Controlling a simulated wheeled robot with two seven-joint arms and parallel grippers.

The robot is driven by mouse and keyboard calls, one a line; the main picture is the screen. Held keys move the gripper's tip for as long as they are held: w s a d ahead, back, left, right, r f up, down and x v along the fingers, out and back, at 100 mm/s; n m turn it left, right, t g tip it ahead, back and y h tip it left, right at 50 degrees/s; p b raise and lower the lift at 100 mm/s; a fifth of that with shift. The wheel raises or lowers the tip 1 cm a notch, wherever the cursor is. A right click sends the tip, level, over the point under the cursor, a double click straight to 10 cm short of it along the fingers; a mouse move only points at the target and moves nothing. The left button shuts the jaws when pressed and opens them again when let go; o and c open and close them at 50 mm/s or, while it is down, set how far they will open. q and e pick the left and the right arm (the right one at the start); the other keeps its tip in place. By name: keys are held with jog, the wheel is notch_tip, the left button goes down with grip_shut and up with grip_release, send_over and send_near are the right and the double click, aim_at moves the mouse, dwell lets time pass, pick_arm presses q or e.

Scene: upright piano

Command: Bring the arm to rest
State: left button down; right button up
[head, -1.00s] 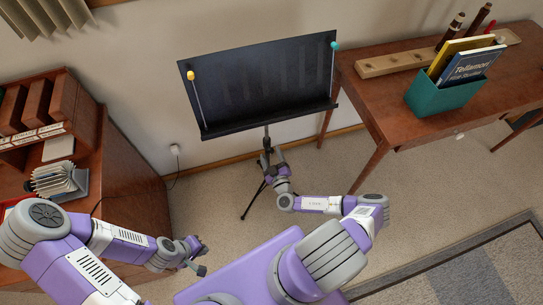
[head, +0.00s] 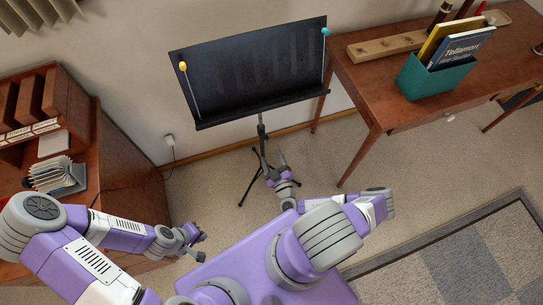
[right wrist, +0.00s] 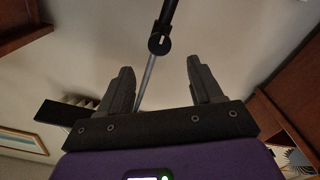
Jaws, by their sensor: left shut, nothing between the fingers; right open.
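My right arm reaches forward over the floor in the head view, elbow out to the right. Its gripper (head: 274,166) is in front of the black music stand's pole, below the desk. In the right wrist view the two dark fingers of this gripper (right wrist: 161,82) are spread with nothing between them; the stand's pole (right wrist: 163,40) shows beyond them. My left gripper (head: 198,247) is low at the left, beside the brown cabinet, its fingers small and together, holding nothing. The music stand (head: 252,72) stands upright, with a yellow-tipped and a teal-tipped rod on its desk.
The brown cabinet (head: 130,170) with shelves and a card file (head: 55,175) is at the left. A wooden table (head: 400,105) with a teal book box (head: 432,78) is at the right. Carpet between them is open; a grey-bordered rug (head: 470,255) lies lower right.

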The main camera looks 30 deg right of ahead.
dwell(0.3)
jog(key=s+a+r+n+g+y, duration=0.1)
jog(key=a+r+n+y, duration=0.2)
jog(key=a+n+y, duration=0.6)
jog(key=s+a+r+n+g+y, duration=0.15)
jog(key=a+r+n+y, duration=0.25)
jog(key=a+n+y, duration=0.5)
jog(key=s+a+f+n+g+h+p, duration=0.1)
jog(key=s+a+n+g, duration=0.3)
jog(key=s+n+g, duration=0.7)
jog(key=s+a+f+n+g+p, duration=0.1)
jog(key=s+a+n+g, duration=0.35)
jog(key=n, duration=1.15)
jog(key=d+f+n+g+h, duration=0.2)
jog(key=d+n+h, duration=0.55)
jog(key=n, duration=0.65)
jog(key=w+d+r+n+t, duration=0.1)
jog(key=w+r+n+t, duration=0.2)
jog(key=w+n, duration=0.2)
jog(key=shift+w+d+n+h, duration=0.3)
jog(key=shift+n+h, duration=0.15)
jog(key=shift+n, duration=0.55)
